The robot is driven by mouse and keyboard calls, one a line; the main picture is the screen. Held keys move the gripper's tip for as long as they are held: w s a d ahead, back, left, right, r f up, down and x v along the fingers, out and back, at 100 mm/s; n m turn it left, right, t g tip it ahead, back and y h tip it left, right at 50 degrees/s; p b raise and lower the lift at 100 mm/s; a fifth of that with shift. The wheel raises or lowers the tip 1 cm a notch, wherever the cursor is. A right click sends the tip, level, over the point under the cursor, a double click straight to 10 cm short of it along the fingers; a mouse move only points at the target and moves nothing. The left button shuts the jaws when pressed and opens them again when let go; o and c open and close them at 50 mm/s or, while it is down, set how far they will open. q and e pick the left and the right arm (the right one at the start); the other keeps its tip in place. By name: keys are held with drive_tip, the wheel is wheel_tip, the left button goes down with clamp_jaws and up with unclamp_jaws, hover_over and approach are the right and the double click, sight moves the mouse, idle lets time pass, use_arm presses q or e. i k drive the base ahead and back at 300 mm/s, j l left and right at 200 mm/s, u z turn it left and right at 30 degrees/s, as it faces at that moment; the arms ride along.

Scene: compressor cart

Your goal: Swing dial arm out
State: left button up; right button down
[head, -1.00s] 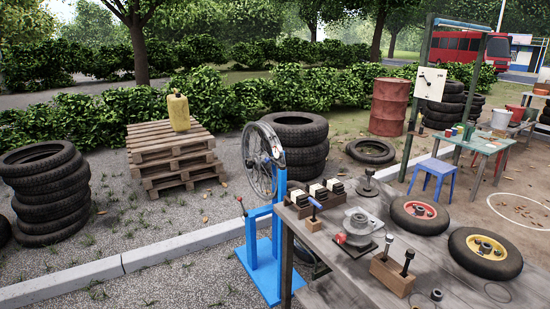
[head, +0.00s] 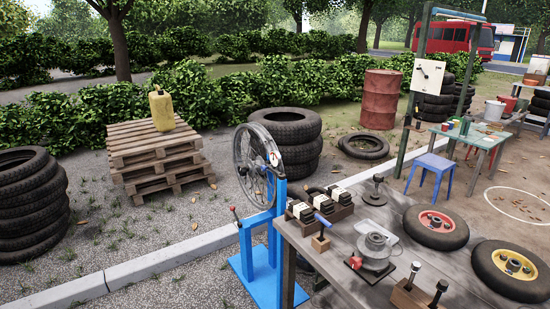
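A blue wheel stand (head: 279,236) stands upright on the gravel at the near end of the workbench. A spoked wheel rim (head: 237,158) is mounted upright on it. A small round white-faced dial (head: 274,158) with a red mark sits at the right edge of the rim and overlaps it in this view. I cannot make out the arm that carries the dial. A thin lever with a red knob (head: 232,209) sticks up on the left of the stand. Neither of my grippers is in view.
The grey workbench (head: 345,285) holds black blocks, a metal motor-like part (head: 374,251), a wooden tool block (head: 411,295) and small wheels (head: 436,227). Pallets (head: 155,155) and tyre stacks (head: 30,205) stand behind. Gravel left of the stand is clear, crossed by a low kerb (head: 150,265).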

sight(277, 162)
drive_tip(key=i+j, duration=0.35)
drive_tip(key=i, duration=0.25)
drive_tip(key=i+j+z, duration=0.15)
drive_tip(key=i+j, duration=0.2)
drive_tip(key=i, duration=0.25)
drive_tip(key=i+j, duration=0.4)
drive_tip(key=i, duration=0.15)
drive_tip(key=l+z, duration=0.05)
